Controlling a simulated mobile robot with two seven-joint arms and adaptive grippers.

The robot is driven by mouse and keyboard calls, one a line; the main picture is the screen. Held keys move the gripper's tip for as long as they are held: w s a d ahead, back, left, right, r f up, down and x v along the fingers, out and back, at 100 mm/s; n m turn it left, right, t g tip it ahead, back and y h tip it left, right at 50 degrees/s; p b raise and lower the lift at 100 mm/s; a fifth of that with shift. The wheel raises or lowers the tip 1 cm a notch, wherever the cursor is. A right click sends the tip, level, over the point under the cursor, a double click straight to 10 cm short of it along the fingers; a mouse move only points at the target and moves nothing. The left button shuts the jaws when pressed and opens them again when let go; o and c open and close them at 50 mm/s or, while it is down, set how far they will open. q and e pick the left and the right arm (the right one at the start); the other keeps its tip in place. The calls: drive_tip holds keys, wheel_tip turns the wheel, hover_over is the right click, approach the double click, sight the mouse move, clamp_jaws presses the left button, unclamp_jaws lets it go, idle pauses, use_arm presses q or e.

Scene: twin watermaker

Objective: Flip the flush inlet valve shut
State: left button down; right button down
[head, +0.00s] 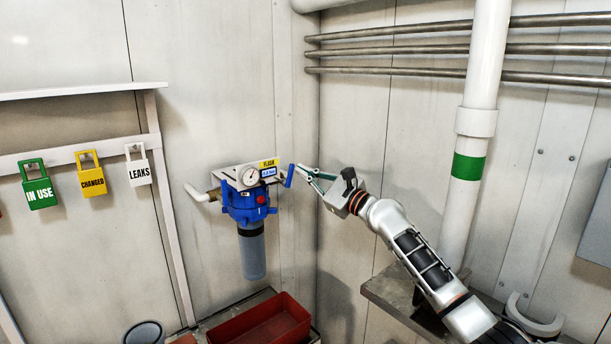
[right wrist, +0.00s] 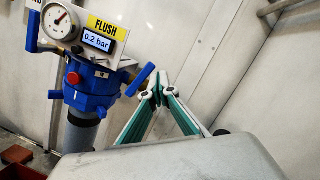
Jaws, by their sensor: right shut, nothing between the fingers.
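The flush filter unit has a blue head (head: 250,202) and a grey bowl (head: 252,253) and is mounted on the wall. A yellow FLUSH label (head: 268,163) sits above it. A blue valve lever (head: 289,176) stands at the unit's right side, tilted from upright; it also shows in the right wrist view (right wrist: 140,80). My right gripper (head: 302,169) is shut and empty, its fingertips just right of the lever. In the right wrist view the fingertips (right wrist: 155,92) are very close to the lever; I cannot tell whether they touch. My left gripper is out of view.
A round gauge (right wrist: 61,24) and a 0.2 bar display (right wrist: 98,41) sit on the unit. A red bin (head: 262,326) stands below. Hanging tags, including a green IN USE tag (head: 39,188), are at left. A white vertical pipe (head: 463,205) stands at right.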

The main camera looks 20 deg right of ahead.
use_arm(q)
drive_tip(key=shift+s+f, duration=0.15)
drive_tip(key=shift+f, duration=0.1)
use_arm(e)
wheel_tip(320, 180, up, 10)
idle(0.5)
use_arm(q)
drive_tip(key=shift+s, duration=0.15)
use_arm(e)
drive_tip(key=shift+f, duration=0.15)
